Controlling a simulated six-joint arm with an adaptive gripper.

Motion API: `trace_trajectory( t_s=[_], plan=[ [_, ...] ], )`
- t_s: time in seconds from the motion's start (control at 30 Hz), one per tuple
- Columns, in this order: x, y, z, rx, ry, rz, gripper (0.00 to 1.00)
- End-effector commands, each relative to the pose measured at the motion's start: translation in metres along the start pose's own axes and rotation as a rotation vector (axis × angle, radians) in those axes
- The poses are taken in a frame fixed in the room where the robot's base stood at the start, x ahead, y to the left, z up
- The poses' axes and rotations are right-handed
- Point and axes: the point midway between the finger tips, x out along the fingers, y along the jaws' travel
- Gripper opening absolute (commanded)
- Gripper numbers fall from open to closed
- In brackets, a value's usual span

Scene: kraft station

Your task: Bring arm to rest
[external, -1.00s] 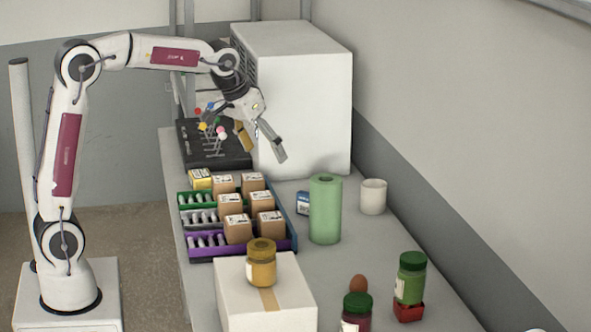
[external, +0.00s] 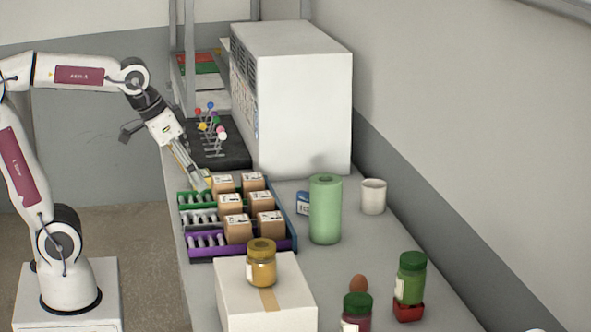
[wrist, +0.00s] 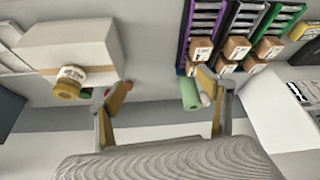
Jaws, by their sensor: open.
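My arm is bent, its forearm reaching across the upper left of the external view. My gripper (external: 200,182) points down and to the right by the table's left edge, and in the picture it overlaps the back left corner of the box rack. In the wrist view my gripper (wrist: 167,85) shows two fingers spread apart with nothing between them. I cannot tell its exact height above the rack.
The rack (external: 218,252) holds several brown boxes (external: 238,229). A black tray (external: 235,155) with coloured balls and a large white cabinet (external: 310,110) stand behind. A white carton (external: 230,290) with a yellow-lidded jar (external: 261,263), a green roll (external: 325,210) and a cup (external: 373,197) stand nearby.

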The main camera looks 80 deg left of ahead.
Motion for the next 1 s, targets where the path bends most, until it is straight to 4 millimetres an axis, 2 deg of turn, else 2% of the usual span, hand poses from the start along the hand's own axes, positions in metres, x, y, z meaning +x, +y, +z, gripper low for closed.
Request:
trace_trajectory(
  t_s=[0.3, 0.5, 0.7, 1.0],
  plan=[
    [-0.008, 0.012, 0.068, 0.097, 0.013, 0.039, 0.79],
    [-0.006, 0.017, 0.103, 0.147, 0.018, 0.06, 0.79],
    [-0.004, 0.018, 0.12, 0.172, 0.021, 0.07, 0.79],
    [-0.004, 0.018, 0.122, 0.175, 0.02, 0.071, 0.79]
  ],
)
